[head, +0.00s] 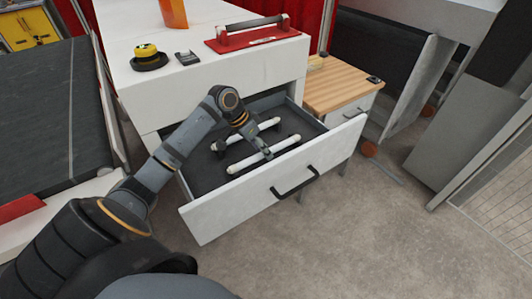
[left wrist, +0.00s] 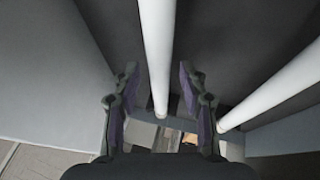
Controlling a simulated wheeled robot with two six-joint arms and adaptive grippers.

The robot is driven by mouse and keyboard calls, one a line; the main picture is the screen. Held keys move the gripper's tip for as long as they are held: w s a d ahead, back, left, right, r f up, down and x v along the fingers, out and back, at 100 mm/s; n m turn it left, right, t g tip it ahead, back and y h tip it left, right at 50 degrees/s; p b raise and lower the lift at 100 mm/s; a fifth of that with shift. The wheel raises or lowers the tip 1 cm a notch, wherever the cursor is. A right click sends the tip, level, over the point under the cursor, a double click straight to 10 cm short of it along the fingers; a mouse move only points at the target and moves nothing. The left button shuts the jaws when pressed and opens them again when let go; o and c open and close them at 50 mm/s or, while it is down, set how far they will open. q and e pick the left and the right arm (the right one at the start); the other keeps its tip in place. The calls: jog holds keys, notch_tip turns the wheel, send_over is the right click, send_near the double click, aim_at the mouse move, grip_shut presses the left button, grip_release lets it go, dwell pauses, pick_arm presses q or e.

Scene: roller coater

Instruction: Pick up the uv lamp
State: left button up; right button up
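Two white tube-shaped UV lamps lie side by side in the open drawer. The near lamp (head: 247,163) lies closer to the drawer front, and the far lamp (head: 268,124) lies behind it, partly hidden by my arm. My left gripper (head: 262,148) is down in the drawer at the near lamp. In the left wrist view, my left gripper (left wrist: 158,95) is open. One lamp (left wrist: 157,50) runs between its two fingers, with a gap on each side. The other lamp (left wrist: 275,95) is outside the fingers to the right. My right gripper is not in view.
The white drawer (head: 235,215) stands pulled out, its front wall and black handle (head: 296,183) close to the gripper. Above is a white worktop (head: 215,73) with a red tray (head: 250,38). A wooden-topped cabinet (head: 335,88) stands at the right. The floor in front is clear.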

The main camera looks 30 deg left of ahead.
pick_arm(q)
grip_shut()
jog(key=shift+r, duration=0.1)
notch_tip(320, 180, up, 10)
jog(key=shift+b, duration=0.4)
jog(key=c, duration=0.5)
grip_release()
grip_shut()
